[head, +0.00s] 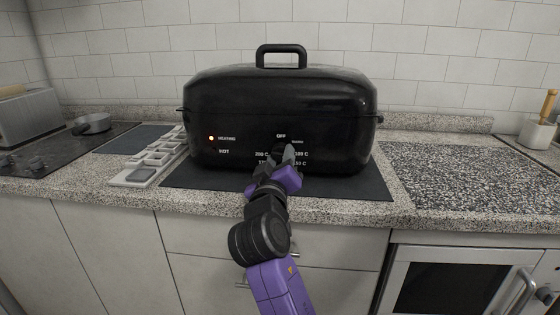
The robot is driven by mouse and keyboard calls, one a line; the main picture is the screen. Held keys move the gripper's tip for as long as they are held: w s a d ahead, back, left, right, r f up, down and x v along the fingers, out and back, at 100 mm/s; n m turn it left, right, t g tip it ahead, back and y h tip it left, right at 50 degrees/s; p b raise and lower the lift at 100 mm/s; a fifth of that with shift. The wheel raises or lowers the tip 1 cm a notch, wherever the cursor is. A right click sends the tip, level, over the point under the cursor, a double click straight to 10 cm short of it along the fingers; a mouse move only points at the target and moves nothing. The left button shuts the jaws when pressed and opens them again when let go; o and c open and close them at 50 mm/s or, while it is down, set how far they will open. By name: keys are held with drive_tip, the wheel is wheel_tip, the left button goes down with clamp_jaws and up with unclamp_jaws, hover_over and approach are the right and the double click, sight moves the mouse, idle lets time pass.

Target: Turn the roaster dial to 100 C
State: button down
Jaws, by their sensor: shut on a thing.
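The black roaster (280,100) sits upright on a dark mat on the counter, its lid on with the handle at the top. Its front face carries temperature marks, with OFF at the top, 200 C at the left and 100 C at the right. An orange light (211,138) is lit beside the word HEATING. My gripper (284,152) is at the front face among these marks, shut on the dial. The gripper hides most of the dial, so I cannot tell where its pointer stands.
A grey tray with compartments (142,174) lies left of the roaster. A cooktop with a small pan (92,123) is farther left. The speckled counter (465,175) to the right is mostly clear, with a white crock (540,132) at its far end. Drawers and an oven are below.

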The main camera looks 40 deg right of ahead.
drive_tip(key=c, duration=0.9)
unclamp_jaws()
drive_tip(key=shift+v, duration=3.9)
